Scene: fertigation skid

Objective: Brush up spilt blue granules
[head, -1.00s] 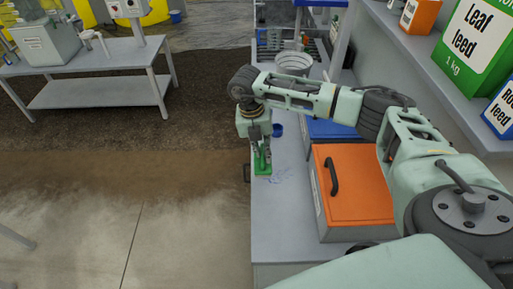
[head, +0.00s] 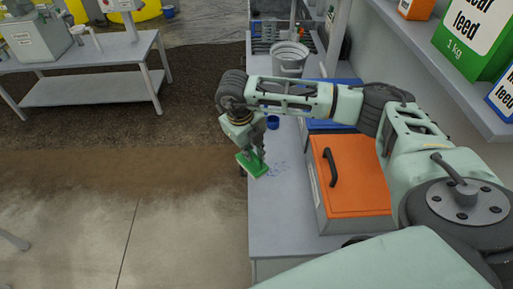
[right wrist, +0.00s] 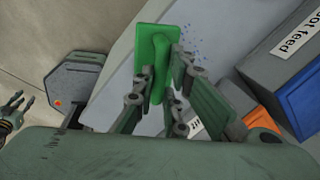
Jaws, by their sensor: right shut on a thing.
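The spilt blue granules (head: 276,169) lie thinly scattered on the grey bench (head: 285,225), right of the green brush (head: 252,163). They also show as small specks in the right wrist view (right wrist: 202,45). My right gripper (head: 257,150) is shut on the brush, which is tilted at the bench's left edge. In the right wrist view the brush (right wrist: 154,55) sits beyond the fingers, its underside hidden. I cannot tell whether it touches the bench. My left gripper (right wrist: 14,107) shows at the left of the right wrist view, fingers apart and empty.
An orange-lidded box (head: 350,180) with a dark handle stands right of the granules, with a blue-lidded box (head: 325,125) behind it. A small blue cup (head: 272,122) and a grey bucket (head: 290,58) stand farther back. The front of the bench is clear.

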